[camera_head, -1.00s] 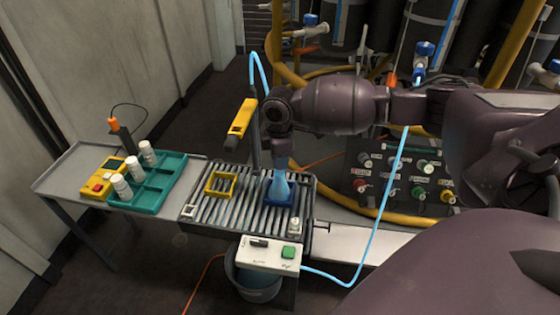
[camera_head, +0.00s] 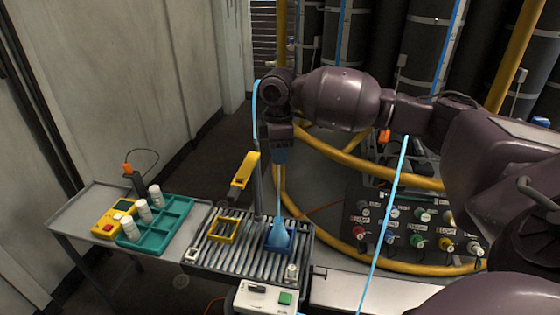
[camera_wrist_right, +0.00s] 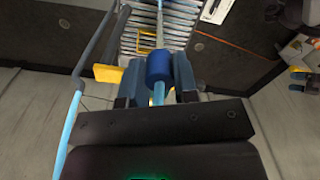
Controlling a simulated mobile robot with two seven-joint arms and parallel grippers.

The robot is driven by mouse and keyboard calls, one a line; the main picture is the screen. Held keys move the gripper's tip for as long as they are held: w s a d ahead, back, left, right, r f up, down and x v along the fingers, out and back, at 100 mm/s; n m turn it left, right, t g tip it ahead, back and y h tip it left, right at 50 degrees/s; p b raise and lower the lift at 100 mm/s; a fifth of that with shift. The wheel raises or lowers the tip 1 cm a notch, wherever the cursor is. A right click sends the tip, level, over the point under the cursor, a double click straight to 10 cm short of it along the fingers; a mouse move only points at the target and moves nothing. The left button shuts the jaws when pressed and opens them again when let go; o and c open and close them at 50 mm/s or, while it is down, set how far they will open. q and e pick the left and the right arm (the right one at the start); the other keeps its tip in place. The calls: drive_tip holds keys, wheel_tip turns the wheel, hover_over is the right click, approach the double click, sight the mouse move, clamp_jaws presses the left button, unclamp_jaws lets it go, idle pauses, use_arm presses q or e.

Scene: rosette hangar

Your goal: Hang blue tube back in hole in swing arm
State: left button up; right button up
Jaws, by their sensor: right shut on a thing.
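My right gripper (camera_head: 280,155) points down above the roller table, shut on the blue tube. In the right wrist view a dark blue sleeve (camera_wrist_right: 159,66) on the tube sits between the fingers. A thin pale blue length (camera_head: 279,190) runs from the gripper down to a translucent blue flask-shaped body (camera_head: 278,236). That body stands in a blue square holder (camera_head: 289,247). The yellow swing arm (camera_head: 243,174) is just left of the gripper, beside a grey post. It also shows in the right wrist view (camera_wrist_right: 107,73). I cannot make out its hole. My left gripper is out of view.
The roller table (camera_head: 240,262) also bears a yellow square frame (camera_head: 224,229). A teal tray (camera_head: 163,235) with several white bottles and a yellow device (camera_head: 112,220) stand left. A connector panel (camera_head: 418,225) and yellow hoses are right. Light blue hose (camera_head: 385,220) hangs in front.

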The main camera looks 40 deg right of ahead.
drive_tip(key=shift+r, duration=0.7)
drive_tip(key=shift+r+p, duration=0.45)
drive_tip(key=shift+p, duration=0.1)
drive_tip(key=shift+r+p, duration=0.7)
drive_tip(key=shift+r, duration=0.3)
drive_tip(key=shift+r+p, duration=0.35)
drive_tip(key=shift+r, duration=0.15)
drive_tip(key=shift+r+p, duration=0.35)
drive_tip(key=shift+r, duration=0.15)
drive_tip(key=shift+r+p, duration=0.3)
drive_tip(key=shift+r, duration=0.05)
drive_tip(key=shift+r+p, duration=0.95)
drive_tip(key=shift+r, duration=0.2)
use_arm(q)
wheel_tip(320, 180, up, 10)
drive_tip(key=p, duration=0.3)
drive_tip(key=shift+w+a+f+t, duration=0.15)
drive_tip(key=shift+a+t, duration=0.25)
use_arm(e)
wheel_tip(320, 180, up, 4)
drive_tip(key=shift+f, duration=0.25)
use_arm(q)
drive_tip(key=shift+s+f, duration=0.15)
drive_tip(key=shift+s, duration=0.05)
